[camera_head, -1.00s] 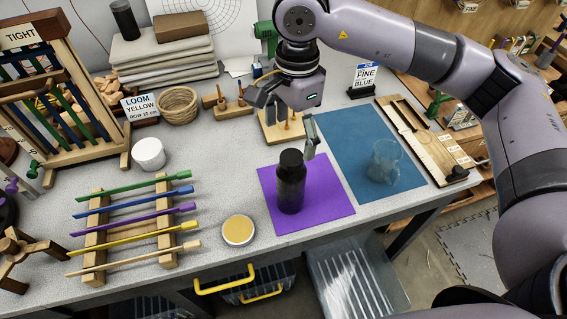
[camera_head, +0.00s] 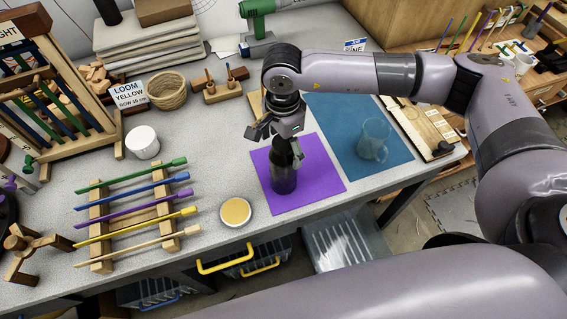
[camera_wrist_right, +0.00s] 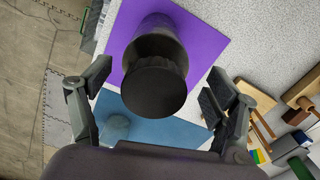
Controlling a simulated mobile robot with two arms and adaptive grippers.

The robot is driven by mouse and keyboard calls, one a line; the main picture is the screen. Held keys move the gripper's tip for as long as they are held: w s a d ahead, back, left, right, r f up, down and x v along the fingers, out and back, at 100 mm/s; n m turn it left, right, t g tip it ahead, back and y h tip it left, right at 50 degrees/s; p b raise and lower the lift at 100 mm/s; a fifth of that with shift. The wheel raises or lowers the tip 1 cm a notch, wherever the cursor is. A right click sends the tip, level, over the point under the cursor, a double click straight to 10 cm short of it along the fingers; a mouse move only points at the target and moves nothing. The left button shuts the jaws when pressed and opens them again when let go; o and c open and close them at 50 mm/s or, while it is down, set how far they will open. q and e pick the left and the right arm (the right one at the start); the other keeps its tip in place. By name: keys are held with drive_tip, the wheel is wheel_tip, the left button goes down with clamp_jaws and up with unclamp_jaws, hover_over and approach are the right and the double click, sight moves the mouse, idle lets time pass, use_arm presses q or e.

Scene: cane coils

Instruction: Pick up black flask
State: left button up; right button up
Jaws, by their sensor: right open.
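The black flask (camera_head: 284,172) stands upright on the purple mat (camera_head: 325,176) near the front of the bench. My right gripper (camera_head: 277,144) is open just above and around the flask's top in the head view, and it hides part of the cap. In the right wrist view the flask's round black cap (camera_wrist_right: 154,87) lies between the two spread fingers of my right gripper (camera_wrist_right: 155,90), with gaps on both sides. My left gripper does not show; only a large arm link crosses the bottom of the head view.
A clear glass mug (camera_head: 374,140) stands on the blue mat (camera_head: 345,112) to the right. A round yellow-topped tin (camera_head: 236,212) sits left of the purple mat. A wooden rack (camera_head: 165,222) with several coloured sticks and a white cup (camera_head: 142,142) stand further left.

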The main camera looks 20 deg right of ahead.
drive_tip(key=f+p, duration=0.1)
drive_tip(key=f, duration=0.2)
drive_tip(key=f+p, duration=0.1)
drive_tip(key=shift+s+f+p, duration=0.15)
drive_tip(key=shift+s+p, duration=0.15)
drive_tip(key=shift+f, duration=0.35)
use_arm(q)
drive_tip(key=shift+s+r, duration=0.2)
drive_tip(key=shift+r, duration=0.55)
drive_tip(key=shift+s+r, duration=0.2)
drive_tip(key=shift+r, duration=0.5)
use_arm(e)
drive_tip(key=shift+a, duration=0.1)
drive_tip(key=c, duration=1.6)
